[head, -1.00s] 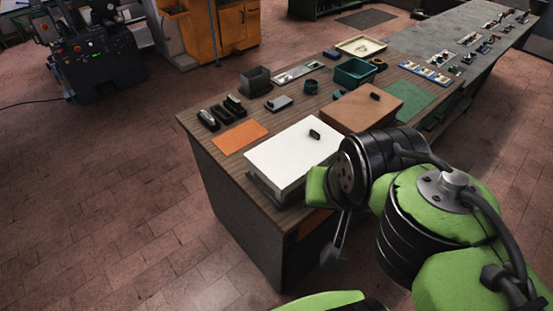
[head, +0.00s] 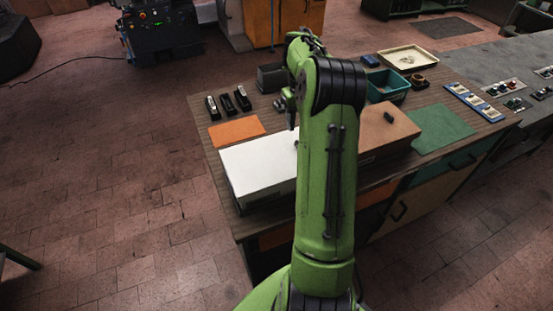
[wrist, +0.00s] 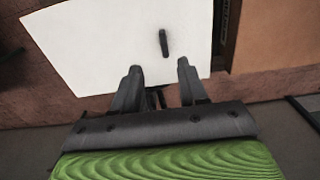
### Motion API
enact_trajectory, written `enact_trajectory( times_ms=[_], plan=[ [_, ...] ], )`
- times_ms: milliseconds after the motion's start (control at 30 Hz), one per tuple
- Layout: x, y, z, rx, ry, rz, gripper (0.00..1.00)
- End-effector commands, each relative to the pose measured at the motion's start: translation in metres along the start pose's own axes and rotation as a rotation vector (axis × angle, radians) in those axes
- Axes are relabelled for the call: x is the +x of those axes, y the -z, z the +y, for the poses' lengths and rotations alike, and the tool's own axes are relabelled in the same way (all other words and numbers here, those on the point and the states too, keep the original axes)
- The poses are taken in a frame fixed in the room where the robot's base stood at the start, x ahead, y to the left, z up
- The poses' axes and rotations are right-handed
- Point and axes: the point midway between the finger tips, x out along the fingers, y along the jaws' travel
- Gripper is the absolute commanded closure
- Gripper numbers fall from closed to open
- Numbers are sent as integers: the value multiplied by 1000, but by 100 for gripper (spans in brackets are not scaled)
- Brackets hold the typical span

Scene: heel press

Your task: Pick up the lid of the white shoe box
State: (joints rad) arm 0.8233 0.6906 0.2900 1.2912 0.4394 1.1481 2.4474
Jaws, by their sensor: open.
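The white shoe box lid (head: 258,166) lies on its box at the near left of the bench, flat and closed. A small dark knob stands on the lid; in the wrist view the knob (wrist: 164,42) shows on the white lid (wrist: 100,45). My gripper (wrist: 157,75) is open and empty, its two fingers apart over the lid's near edge, with the knob beyond the fingertips. In the head view my green arm covers the right part of the lid and most of the gripper.
A brown box (head: 385,128) with its own dark knob stands close to the right of the white box. An orange mat (head: 235,131), a green mat (head: 440,128), a teal bin (head: 389,86) and a cream tray (head: 408,56) share the bench. Floor at the left is clear.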

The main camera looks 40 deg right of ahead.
Motion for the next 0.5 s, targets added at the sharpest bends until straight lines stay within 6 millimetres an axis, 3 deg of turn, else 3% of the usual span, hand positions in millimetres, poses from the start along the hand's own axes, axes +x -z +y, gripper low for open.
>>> enact_trajectory(
  times_ms=[100, 267, 500],
  plan=[
    [26, 1, 0, -1, -1, 3, 57],
    [44, 0, -1, 0, 0, 2, 57],
    [84, -2, -3, -2, -1, 1, 57]
  ],
)
